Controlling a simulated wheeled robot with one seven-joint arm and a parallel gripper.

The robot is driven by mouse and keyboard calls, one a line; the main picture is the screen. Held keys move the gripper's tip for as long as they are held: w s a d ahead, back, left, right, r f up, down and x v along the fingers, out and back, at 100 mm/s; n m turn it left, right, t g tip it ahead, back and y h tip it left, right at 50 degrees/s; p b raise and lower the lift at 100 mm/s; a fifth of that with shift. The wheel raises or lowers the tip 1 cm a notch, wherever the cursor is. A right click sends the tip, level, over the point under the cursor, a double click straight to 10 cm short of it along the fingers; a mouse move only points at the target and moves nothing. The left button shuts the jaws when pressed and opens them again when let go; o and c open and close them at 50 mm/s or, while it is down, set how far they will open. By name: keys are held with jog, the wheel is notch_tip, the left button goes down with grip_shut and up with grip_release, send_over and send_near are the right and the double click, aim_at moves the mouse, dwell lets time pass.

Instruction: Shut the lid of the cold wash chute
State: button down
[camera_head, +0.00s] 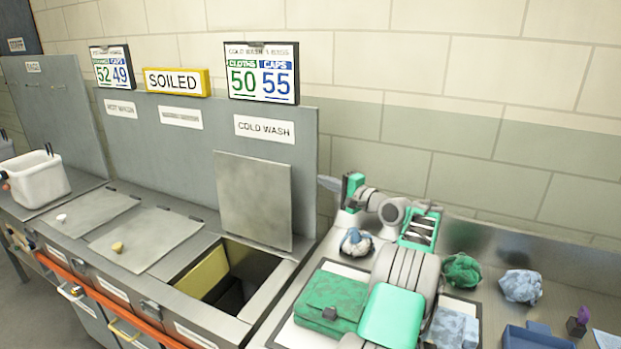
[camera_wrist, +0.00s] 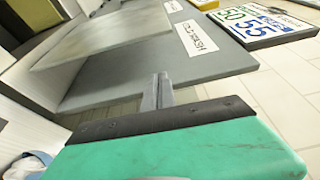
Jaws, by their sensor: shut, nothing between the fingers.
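The cold wash lid (camera_head: 253,200) is a flat grey plate standing open, tilted back near the upright panel under the COLD WASH label (camera_head: 264,129). The chute opening (camera_head: 232,280) below it is uncovered, with a yellow inner wall and a dark inside. In the wrist view the lid (camera_wrist: 105,42) shows at upper left, in front of the panel and label. My gripper (camera_head: 327,183) is to the right of the lid, by the panel's right edge, apart from the lid. Its fingers (camera_wrist: 157,92) are together with nothing between them.
Two shut lids with knobs (camera_head: 118,247) lie to the left. A white bin (camera_head: 40,180) stands farther left. Right of the chute, the counter holds a green pouch (camera_head: 329,303), crumpled cloths (camera_head: 461,270) and a blue tray (camera_head: 537,337). A block wall (camera_head: 480,90) rises behind.

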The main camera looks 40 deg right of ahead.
jog(key=w+a+p, duration=0.4)
jog(key=w, duration=0.3)
jog(key=shift+w, duration=0.4)
jog(key=shift+s+f, duration=0.1)
